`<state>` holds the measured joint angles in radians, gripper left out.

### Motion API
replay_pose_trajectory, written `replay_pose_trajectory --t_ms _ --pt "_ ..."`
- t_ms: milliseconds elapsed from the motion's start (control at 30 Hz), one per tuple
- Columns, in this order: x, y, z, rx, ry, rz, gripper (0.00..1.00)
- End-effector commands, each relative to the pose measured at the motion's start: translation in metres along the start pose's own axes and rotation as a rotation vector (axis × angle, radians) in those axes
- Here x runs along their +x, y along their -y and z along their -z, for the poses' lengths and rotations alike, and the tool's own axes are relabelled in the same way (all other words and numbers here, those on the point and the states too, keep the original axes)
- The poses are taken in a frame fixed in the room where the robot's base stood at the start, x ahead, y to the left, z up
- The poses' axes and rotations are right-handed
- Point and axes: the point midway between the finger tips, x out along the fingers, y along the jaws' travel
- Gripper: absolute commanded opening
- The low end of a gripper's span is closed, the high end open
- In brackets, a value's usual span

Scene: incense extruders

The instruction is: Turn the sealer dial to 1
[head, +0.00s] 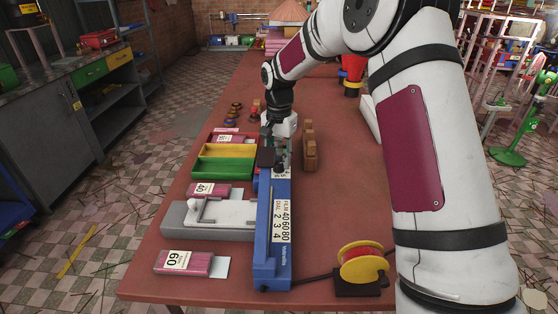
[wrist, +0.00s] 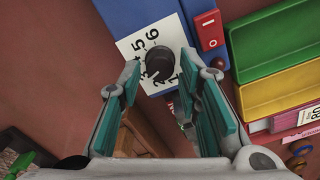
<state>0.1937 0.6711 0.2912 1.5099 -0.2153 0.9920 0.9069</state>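The blue sealer (head: 264,250) lies lengthwise on the red-brown table, with a film/dial chart on its top. Its black round dial (wrist: 160,68) sits on a white plate numbered around the knob in the wrist view; I cannot clearly read which number its mark points to. The far end of the sealer is partly hidden by my gripper in the head view. My gripper (wrist: 158,62) is open, its teal-padded fingers apart on either side of the dial in the picture. I cannot tell whether either finger touches the knob. In the head view my gripper (head: 273,158) is over the sealer's far end.
A red switch (wrist: 208,28) sits beside the dial. Green and yellow trays (head: 224,168) stand left of the sealer, wooden blocks (head: 310,150) to its right. Pink packets, one marked 60 (head: 186,262), lie at left. A yellow spool (head: 362,264) stands at the front right.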

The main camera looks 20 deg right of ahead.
Motion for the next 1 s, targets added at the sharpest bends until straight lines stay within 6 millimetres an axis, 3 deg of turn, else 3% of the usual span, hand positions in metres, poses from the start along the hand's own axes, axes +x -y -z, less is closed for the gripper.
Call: replay_pose_trajectory --t_ms 433,567,600,1000 --pt "0.0107 0.0001 -0.0004 0.0 0.0 0.0 0.32" --pt "0.0105 0.0001 -0.0004 0.0 0.0 0.0 0.02" --pt "0.0105 0.0001 -0.0004 0.0 0.0 0.0 0.0" --pt "0.0101 0.0003 -0.0002 -0.063 0.0 0.0 0.0"
